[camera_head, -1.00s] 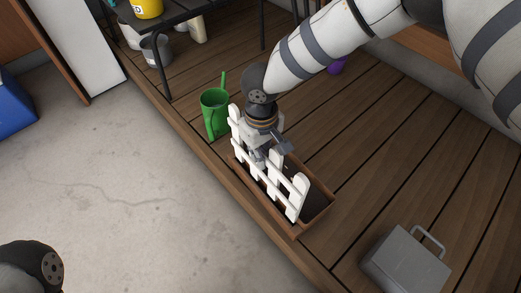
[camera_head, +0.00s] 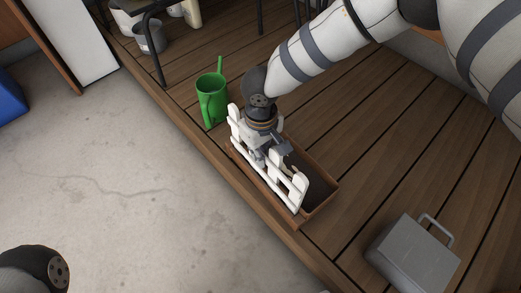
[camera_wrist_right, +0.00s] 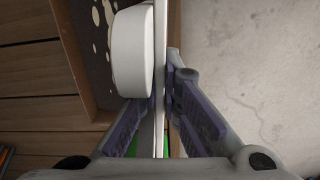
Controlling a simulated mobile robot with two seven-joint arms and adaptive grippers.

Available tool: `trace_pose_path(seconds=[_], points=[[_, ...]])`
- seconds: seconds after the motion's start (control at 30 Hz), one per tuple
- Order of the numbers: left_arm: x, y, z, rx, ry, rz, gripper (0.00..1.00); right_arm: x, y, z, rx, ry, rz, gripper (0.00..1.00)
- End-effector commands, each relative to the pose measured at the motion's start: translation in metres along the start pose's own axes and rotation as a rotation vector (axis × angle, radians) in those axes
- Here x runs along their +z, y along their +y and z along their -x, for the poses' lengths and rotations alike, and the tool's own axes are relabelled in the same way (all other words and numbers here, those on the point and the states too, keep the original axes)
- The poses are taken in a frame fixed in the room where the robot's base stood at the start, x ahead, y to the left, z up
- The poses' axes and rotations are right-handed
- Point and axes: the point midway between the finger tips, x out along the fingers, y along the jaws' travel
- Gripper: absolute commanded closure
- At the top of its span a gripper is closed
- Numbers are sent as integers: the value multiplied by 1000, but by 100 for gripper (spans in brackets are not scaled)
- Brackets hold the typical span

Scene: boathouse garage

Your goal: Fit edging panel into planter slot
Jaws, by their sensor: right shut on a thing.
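The white picket edging panel (camera_head: 297,190) is in my right gripper (camera_head: 262,155), above the floor-side long edge of the brown planter (camera_head: 322,206) in the head view. The right wrist view shows the panel (camera_wrist_right: 159,60) edge-on between the two fingers of my right gripper (camera_wrist_right: 160,115), shut on it. The planter (camera_wrist_right: 78,55) lies mostly to the panel's left there, with soil inside. I cannot tell whether the panel's lower edge is in the slot, as it and the slot are hidden. My left gripper is out of frame; only a dark part of my left arm shows at bottom left.
A green watering can (camera_head: 211,98) stands just beyond the planter's far end. A grey metal box (camera_head: 412,258) with a handle sits on the deck at lower right. The wooden deck (camera_head: 395,150) is clear behind the planter. Its edge drops to the concrete floor (camera_head: 130,190).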

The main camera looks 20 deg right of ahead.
Motion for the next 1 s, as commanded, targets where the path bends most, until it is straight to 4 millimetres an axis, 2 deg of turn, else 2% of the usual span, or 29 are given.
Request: trace_pose_path(seconds=[0.8,0.93,1.0], points=[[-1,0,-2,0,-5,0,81,0,0,-5,-1,0,0,100],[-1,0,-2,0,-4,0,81,0,0,-5,-1,0,0,71],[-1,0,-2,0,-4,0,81,0,0,-5,-1,0,0,71]])
